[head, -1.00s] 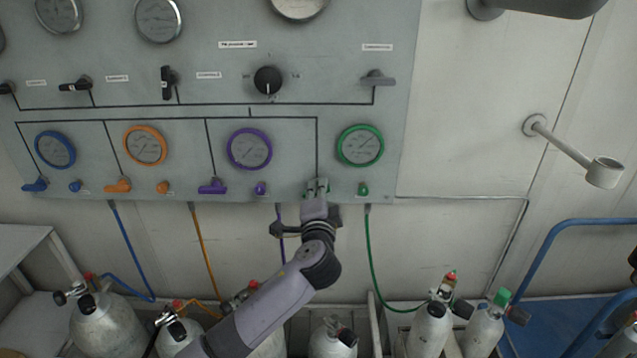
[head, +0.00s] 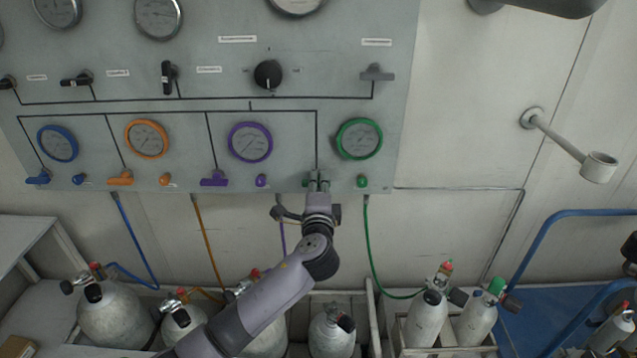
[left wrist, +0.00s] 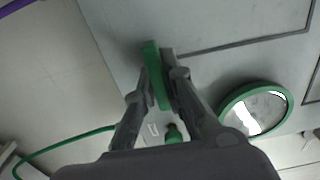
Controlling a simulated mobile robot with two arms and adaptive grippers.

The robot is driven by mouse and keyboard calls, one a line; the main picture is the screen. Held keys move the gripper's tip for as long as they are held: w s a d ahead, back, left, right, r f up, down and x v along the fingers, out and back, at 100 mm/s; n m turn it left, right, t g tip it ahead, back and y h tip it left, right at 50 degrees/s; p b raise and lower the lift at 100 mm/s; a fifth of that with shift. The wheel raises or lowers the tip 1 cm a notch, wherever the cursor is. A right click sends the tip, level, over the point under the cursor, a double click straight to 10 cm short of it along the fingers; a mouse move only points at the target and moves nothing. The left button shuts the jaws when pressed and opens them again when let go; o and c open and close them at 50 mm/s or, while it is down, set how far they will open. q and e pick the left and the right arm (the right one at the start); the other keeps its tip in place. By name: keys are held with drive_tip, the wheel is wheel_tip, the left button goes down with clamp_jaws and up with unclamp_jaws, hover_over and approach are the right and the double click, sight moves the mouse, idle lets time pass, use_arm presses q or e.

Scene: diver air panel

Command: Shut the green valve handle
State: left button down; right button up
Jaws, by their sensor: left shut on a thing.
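The green valve handle (left wrist: 156,76) shows in the left wrist view as a green bar between my left gripper's fingers. My left gripper (left wrist: 160,85) is shut on it. In the head view my left gripper (head: 317,182) is at the panel's lower edge and hides nearly all of the handle. The green-rimmed gauge (head: 359,139) is up and to the right of the gripper. A small green knob (head: 362,181) sits just right of the gripper, and it also shows in the left wrist view (left wrist: 173,134). My right gripper is not in view.
Purple (head: 214,178), orange (head: 120,178) and blue (head: 38,177) handles line the panel's lower edge to the left. A green hose (head: 369,245) hangs right of my arm. Several gas cylinders (head: 426,319) stand below. A blue rail (head: 545,240) is at the right.

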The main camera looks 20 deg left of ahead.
use_arm(q)
drive_tip(key=c, duration=1.7)
unclamp_jaws()
drive_tip(key=shift+s, duration=0.1)
drive_tip(key=v, duration=1.2)
